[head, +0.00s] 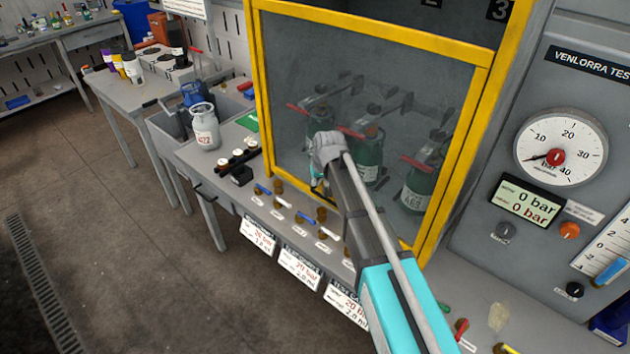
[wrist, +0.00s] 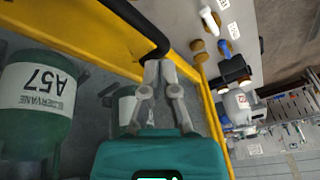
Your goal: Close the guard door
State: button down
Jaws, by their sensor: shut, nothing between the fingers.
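The guard door (head: 375,32) is a clear panel in a yellow frame on the test cabinet. Its frame lies close along the cabinet's yellow edge at the right; I cannot tell whether it is fully shut. My gripper (head: 318,183) is in front of the panel's lower left part, with its fingertips together and nothing between them. In the wrist view the shut fingertips (wrist: 159,66) are right by the black door handle (wrist: 138,25); I cannot tell whether they touch it. The yellow frame (wrist: 70,38) runs behind the handle. My arm hides part of the door's lower edge.
Several green cylinders (head: 369,160) stand behind the panel, one labelled A57 (wrist: 38,92). Small valves (head: 280,202) line the bench ledge below. A grey-white cylinder (head: 205,128) stands left. A gauge panel (head: 560,147) is at right. Floor at left is clear.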

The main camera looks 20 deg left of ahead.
jog(key=p+v, duration=0.6)
jog(key=v, duration=0.1)
jog(key=shift+r, duration=0.2)
jog(key=shift+a, duration=0.1)
dwell(0.7)
